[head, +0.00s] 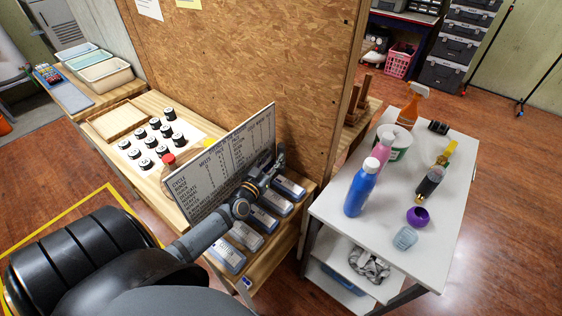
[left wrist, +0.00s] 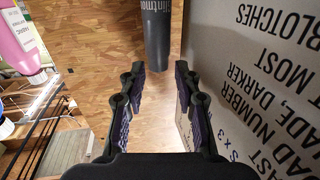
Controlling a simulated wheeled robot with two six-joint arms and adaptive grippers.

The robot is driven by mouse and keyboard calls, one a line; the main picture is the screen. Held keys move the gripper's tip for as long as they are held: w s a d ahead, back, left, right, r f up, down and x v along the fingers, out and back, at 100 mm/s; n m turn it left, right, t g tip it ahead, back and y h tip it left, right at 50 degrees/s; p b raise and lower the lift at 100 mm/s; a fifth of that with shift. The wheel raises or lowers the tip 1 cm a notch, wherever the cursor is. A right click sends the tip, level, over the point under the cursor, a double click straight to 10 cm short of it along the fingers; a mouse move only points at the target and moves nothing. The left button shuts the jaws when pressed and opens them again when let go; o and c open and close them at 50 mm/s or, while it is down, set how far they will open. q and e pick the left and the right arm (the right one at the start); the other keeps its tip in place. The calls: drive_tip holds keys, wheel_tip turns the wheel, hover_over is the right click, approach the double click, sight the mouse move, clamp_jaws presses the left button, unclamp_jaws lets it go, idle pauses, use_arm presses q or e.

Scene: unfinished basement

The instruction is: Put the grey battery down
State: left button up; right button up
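My left gripper (head: 268,174) reaches in along the right side of the printed board (head: 230,165), above a row of grey-blue boxes. In the left wrist view, its two fingers (left wrist: 160,72) stand apart. A dark grey cylinder with pale lettering, seemingly the grey battery (left wrist: 156,32), shows at the top of that view. Its near end lies around the fingertips, with a gap to the right finger. Its far end is out of view, so what it rests on is hidden. I cannot clearly make out the battery in the head view. My right gripper is not in view.
The board (left wrist: 265,80) stands close beside the left gripper. A chipboard partition (head: 250,60) rises behind. Several black-lidded jars (head: 153,137) stand left of the board. A white table (head: 440,235) at right holds a blue bottle (head: 361,188), a pink bottle and other items.

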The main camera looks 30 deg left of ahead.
sight(279, 149)
use_arm(q)
drive_tip(key=shift+w+r, duration=0.2)
drive_tip(key=shift+w, duration=0.45)
drive_tip(key=w, duration=0.5)
drive_tip(key=shift+a+r+b, duration=0.2)
drive_tip(key=shift+b, duration=0.15)
drive_tip(key=shift+s+r, duration=0.1)
drive_tip(key=shift+s, duration=0.1)
drive_tip(key=shift+c, duration=0.4)
clamp_jaws()
